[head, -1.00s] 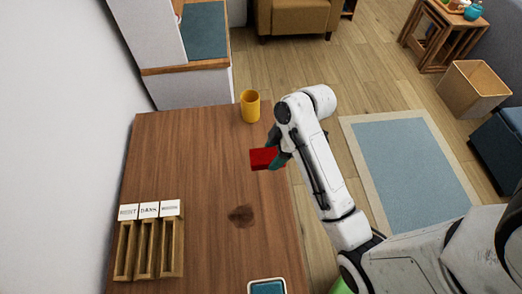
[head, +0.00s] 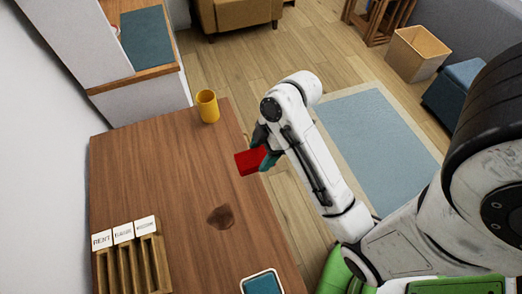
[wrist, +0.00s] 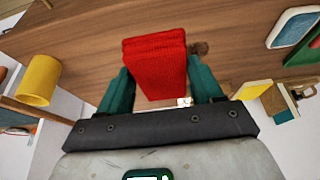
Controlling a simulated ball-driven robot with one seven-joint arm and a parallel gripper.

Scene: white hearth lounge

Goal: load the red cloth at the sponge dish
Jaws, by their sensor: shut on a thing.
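My gripper (head: 263,158) is shut on the red cloth (head: 249,161), a folded block held above the right edge of the wooden table. In the wrist view the red cloth (wrist: 157,62) sits between my two teal fingers. A white-rimmed dish with a blue-teal inside, which looks like the sponge dish (head: 262,283), lies at the near edge of the table, cut off by the frame. It also shows at the upper right of the wrist view (wrist: 293,27). The cloth is apart from the dish. I cannot tell whether a sponge lies in it.
A yellow cup (head: 207,106) stands at the table's far end. A labelled wooden rack (head: 133,265) stands at the left.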

